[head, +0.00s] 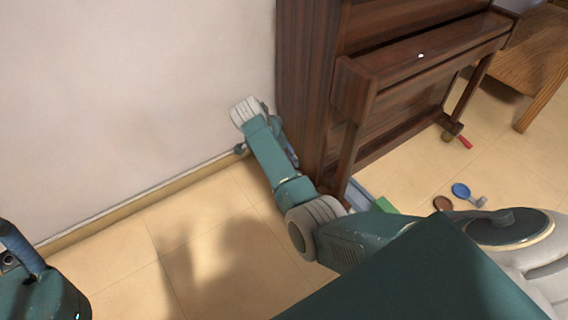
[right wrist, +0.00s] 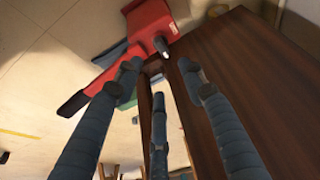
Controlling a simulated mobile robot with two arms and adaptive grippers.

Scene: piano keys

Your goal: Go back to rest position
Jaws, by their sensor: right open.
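The brown upright piano (head: 316,60) stands against the wall in the head view. Its keyboard ledge (head: 430,60) shows a brown wooden top with one small white spot; I see no keys. My right arm reaches from the lower right towards the wall beside the piano's left side. My right gripper (right wrist: 160,88) shows in the right wrist view with its blue fingers spread and nothing between them. A dark brown wooden surface (right wrist: 250,70), probably the piano, lies close on its right. Part of my left arm shows at the lower left edge of the head view; its gripper is not clearly visible.
The white wall (head: 130,100) is close to my right arm's far end. A wooden table (head: 535,55) stands at the upper right. Small blue (head: 461,190) and brown (head: 442,203) round things lie on the floor. A red object (right wrist: 150,28) shows beyond the right fingers.

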